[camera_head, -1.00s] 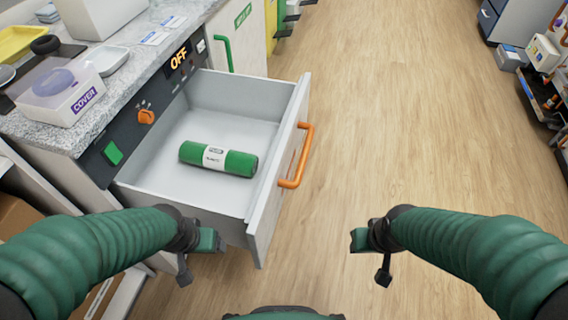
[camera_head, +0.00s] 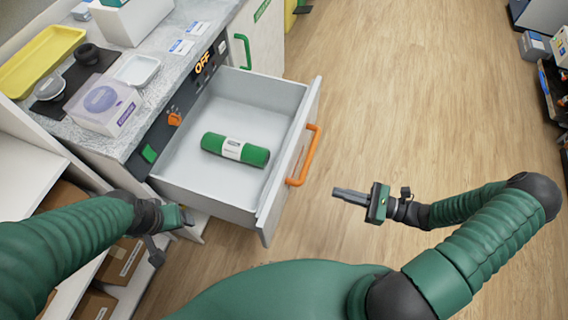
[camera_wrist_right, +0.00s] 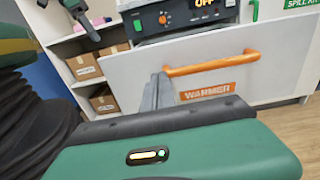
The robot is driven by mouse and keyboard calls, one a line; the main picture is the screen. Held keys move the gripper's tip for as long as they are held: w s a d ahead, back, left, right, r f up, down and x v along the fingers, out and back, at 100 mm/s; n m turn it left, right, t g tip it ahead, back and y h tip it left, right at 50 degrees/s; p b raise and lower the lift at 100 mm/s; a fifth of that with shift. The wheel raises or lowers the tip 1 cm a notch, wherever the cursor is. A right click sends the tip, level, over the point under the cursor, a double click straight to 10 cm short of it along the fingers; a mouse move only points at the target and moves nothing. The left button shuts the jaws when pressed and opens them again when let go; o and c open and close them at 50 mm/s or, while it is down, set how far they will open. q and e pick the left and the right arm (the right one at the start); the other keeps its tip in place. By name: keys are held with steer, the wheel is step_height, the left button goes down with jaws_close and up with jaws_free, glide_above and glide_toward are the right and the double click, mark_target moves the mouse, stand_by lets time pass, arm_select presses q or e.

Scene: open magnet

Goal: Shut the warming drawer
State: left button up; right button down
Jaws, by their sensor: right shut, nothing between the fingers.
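The warming drawer (camera_head: 287,170) stands pulled out from the counter, with a green roll (camera_head: 235,149) with a white band lying inside. Its orange handle (camera_head: 303,155) is on the white front; the right wrist view shows the handle (camera_wrist_right: 212,63) and the drawer front (camera_wrist_right: 135,68) with a WARMER label (camera_wrist_right: 207,91). My right gripper (camera_head: 337,192) is shut and empty, to the right of the drawer front and apart from it, pointing toward it. My left gripper (camera_head: 187,217) is at the drawer's near side, lower left; its fingers are too unclear to judge.
The control panel (camera_head: 174,118) has an OFF display, an orange knob and a green switch. The counter (camera_head: 160,70) holds a yellow tray (camera_head: 38,62), a clear box (camera_head: 103,105) and a white dish. Shelves with cartons stand lower left.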

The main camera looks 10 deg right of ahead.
mark_target(285, 175)
steer(key=b+x, duration=0.1)
steer(key=x, duration=1.3)
steer(key=shift+w+r, duration=0.15)
steer(key=shift+w, duration=0.1)
